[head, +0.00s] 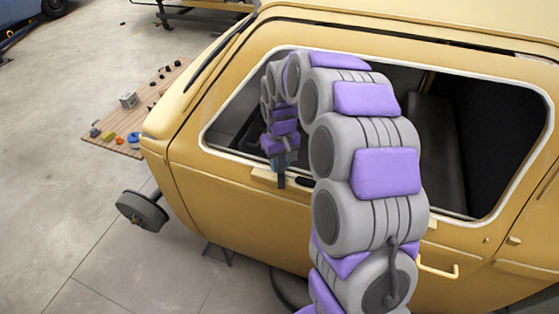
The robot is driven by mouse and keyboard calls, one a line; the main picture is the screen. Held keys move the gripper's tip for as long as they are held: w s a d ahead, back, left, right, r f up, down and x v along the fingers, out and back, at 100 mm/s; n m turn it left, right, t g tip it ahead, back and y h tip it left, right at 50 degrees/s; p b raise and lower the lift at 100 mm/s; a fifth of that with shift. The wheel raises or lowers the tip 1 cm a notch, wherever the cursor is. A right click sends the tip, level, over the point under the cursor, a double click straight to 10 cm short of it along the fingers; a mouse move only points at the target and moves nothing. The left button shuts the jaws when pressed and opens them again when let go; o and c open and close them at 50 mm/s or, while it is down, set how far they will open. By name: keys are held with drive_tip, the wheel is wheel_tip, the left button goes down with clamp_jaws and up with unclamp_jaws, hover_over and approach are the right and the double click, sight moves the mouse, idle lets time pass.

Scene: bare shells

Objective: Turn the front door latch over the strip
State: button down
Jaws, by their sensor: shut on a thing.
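The yellow vehicle shell (220,200) has a large window opening with a pale rim. A pale strip (262,175) lies on the door just below the window's lower edge. A short dark piece (305,182), which looks like part of the front door latch, lies just right of my gripper. My gripper (281,178) points down at the strip, in front of the window's lower edge. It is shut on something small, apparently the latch. The fingers hide the held part, and the latch's exact angle over the strip cannot be told.
A pale yellow door handle (438,270) sits lower right. A wooden board (140,105) with several small objects lies on the floor at the left. A wheel hub (142,211) juts out at the shell's front. Concrete floor (60,150) is clear at left.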

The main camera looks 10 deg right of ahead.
drive_tip(key=shift+s+f, duration=0.1)
drive_tip(key=n+b, duration=0.1)
drive_tip(key=n, duration=0.8)
drive_tip(key=shift+b, duration=0.35)
drive_tip(key=n, duration=0.4)
drive_tip(key=shift+d+n+p, duration=0.1)
drive_tip(key=shift+n+p, duration=0.2)
drive_tip(key=shift+n, duration=0.1)
drive_tip(key=shift+d+n+p, duration=0.15)
drive_tip(key=shift+n+p, duration=0.3)
drive_tip(key=shift+n, duration=1.55)
drive_tip(key=c, duration=0.8)
unclamp_jaws()
drive_tip(key=shift+c, duration=0.2)
